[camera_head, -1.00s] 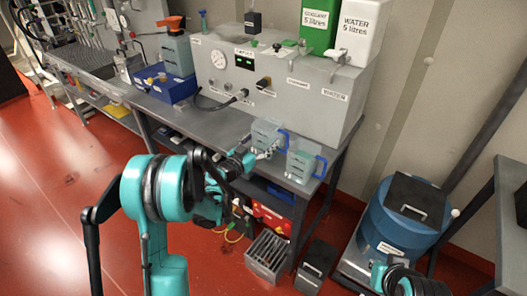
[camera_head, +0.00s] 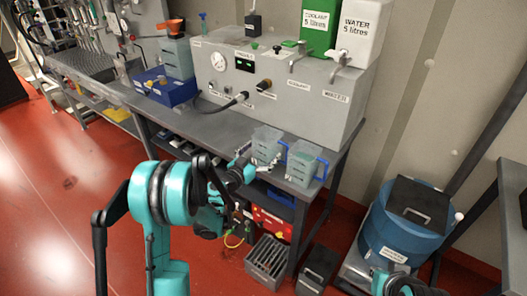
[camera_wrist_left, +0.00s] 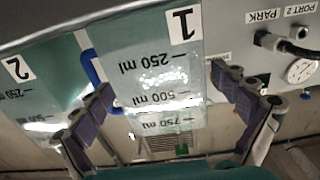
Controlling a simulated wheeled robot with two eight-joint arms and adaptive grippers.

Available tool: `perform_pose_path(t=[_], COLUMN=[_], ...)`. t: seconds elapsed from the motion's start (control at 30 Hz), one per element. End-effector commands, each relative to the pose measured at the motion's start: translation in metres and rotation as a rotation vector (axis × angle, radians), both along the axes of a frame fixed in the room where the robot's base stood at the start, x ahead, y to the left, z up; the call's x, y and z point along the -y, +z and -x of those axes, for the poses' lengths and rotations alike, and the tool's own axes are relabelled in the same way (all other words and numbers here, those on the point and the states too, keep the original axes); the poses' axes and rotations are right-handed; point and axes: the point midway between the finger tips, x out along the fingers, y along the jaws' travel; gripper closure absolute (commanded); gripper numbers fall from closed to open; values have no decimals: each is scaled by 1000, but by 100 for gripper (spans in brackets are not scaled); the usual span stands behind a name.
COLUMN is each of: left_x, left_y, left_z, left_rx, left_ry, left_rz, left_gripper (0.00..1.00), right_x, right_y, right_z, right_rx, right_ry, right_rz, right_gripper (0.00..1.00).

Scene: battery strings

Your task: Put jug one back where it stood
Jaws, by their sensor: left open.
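Jug one (camera_head: 266,142), a clear jug with a greenish tint and a blue handle, stands upright near the front edge of the grey bench (camera_head: 222,128). In the left wrist view, where things appear upside down, jug one (camera_wrist_left: 155,65) shows its "1" label and millilitre marks. My left gripper (camera_head: 264,165) is open at the front of jug one. In the wrist view its fingers (camera_wrist_left: 168,97) are spread on either side of the jug. I cannot tell whether they touch it. My right gripper is out of view.
Jug two (camera_head: 304,162) stands close to the right of jug one, near the bench corner. Behind is the grey machine (camera_head: 270,88) with taps, gauge and hose. A blue drum (camera_head: 402,222) stands at right.

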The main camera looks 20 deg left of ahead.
Motion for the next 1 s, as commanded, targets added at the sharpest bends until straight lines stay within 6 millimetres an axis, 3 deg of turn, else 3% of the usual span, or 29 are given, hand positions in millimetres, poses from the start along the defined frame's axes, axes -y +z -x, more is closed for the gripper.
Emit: perform_pose_path(t=[0.27, 0.67, 0.7, 0.87, 1.0], left_x=[-4, -33, -35, -40, -27], left_y=[3, 4, 1, 1, 6], left_z=[9, 88, 94, 109, 116], left_rx=[0, 0, 0, -1, -47], left_ry=[2, 3, 3, 1, -26], left_rz=[0, 0, 0, 0, 1], left_gripper=[2, 2, 2, 2, 2], right_x=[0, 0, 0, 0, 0], right_y=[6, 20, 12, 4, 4], right_z=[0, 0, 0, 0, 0], right_rx=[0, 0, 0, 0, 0], right_ry=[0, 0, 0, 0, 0], right_rz=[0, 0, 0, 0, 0], right_gripper=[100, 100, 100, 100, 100])
